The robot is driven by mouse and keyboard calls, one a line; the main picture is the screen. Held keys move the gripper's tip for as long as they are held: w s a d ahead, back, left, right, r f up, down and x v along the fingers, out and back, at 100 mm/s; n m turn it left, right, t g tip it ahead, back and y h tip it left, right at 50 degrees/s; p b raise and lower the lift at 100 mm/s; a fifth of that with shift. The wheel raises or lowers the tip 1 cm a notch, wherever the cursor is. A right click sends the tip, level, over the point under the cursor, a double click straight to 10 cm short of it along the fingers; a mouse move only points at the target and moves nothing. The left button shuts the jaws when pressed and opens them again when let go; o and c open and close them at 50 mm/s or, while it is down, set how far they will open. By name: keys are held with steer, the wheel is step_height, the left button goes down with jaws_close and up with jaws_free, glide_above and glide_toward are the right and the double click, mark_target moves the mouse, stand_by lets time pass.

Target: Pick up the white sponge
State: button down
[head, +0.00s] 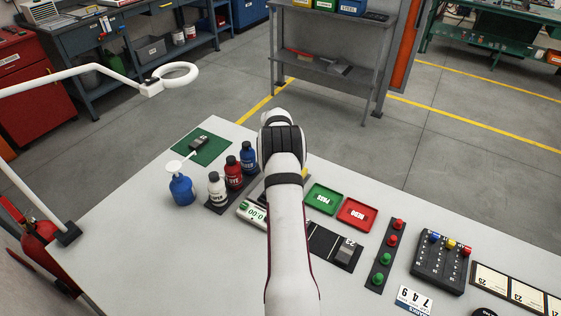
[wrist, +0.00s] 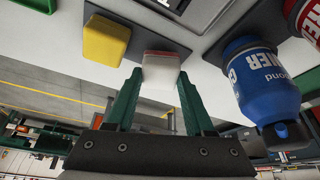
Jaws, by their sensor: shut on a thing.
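The white sponge (wrist: 160,72), a pale block with a thin reddish layer at its edge, is in the middle of the wrist view. My gripper (wrist: 160,78) is shut on it, with one green finger on each side. The sponge is close to a dark tray (wrist: 200,43); I cannot tell whether it touches it. A yellow sponge (wrist: 105,41) lies beside it, to the left in the wrist view. In the head view my arm hides the white sponge and the fingers. Only a yellow sliver (head: 304,172) shows beside the arm.
A blue bottle (wrist: 262,78) stands close on the right in the wrist view, with a red bottle (wrist: 308,20) beyond. In the head view, a white bottle (head: 217,189) stands left of my arm. Green (head: 322,199) and red (head: 357,213) trays lie to the right.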

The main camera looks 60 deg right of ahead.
step_height(320, 180, up, 3)
steer(key=shift+r, duration=0.1)
steer(key=s+r, duration=0.6)
steer(key=s, duration=0.5)
steer(key=shift+s+d+r, duration=0.2)
steer(key=shift+s+r, duration=0.15)
